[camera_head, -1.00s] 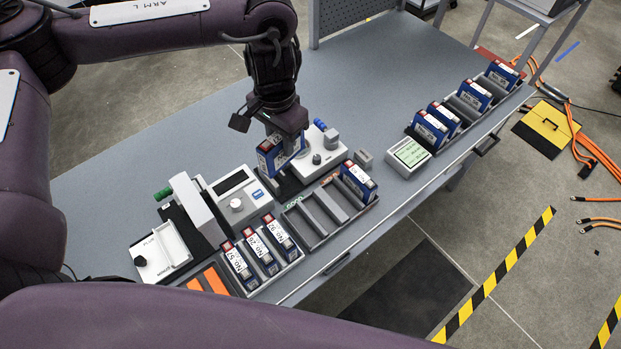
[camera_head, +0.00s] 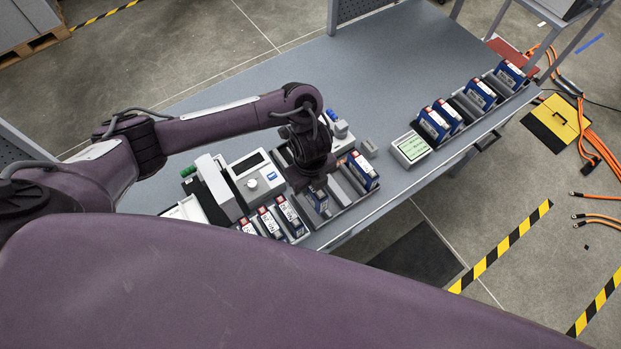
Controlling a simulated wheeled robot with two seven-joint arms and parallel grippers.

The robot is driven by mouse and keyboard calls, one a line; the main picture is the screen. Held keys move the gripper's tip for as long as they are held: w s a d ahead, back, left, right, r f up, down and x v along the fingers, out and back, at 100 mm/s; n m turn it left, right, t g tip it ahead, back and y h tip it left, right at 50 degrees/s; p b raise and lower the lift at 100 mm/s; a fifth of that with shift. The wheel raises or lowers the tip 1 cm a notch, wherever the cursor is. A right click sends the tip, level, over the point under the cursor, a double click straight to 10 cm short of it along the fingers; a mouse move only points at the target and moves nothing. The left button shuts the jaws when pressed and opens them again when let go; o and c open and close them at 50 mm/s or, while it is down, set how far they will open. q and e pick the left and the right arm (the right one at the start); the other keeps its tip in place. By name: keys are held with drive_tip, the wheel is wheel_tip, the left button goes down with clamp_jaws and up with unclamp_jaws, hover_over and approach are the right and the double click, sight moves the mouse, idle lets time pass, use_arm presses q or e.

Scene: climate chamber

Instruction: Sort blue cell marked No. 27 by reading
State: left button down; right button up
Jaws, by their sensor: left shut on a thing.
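My left gripper (camera_head: 314,186) points down over the grey slotted tray (camera_head: 350,207) near the front edge of the table. It is shut on a blue cell (camera_head: 319,204), held upright at the tray's left part. The cell's upper part is hidden by the gripper, and its number is not readable. I cannot tell whether its bottom rests in a slot. Another blue cell (camera_head: 363,170) stands in the right end of that tray. My right gripper is not in view.
Three blue cells (camera_head: 270,222) stand in a rack left of the tray. A white meter with a knob (camera_head: 255,175) sits behind them. A reader with a green display (camera_head: 411,148) and a rack of several blue cells (camera_head: 481,95) are at right. The table's back is clear.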

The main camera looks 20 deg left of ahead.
use_arm(q)
drive_tip(key=shift+f+b, duration=2.75)
drive_tip(key=shift+b, duration=0.1)
drive_tip(key=shift+f+b, duration=0.85)
drive_tip(key=shift+f, duration=0.45)
drive_tip(key=shift+f, duration=0.5)
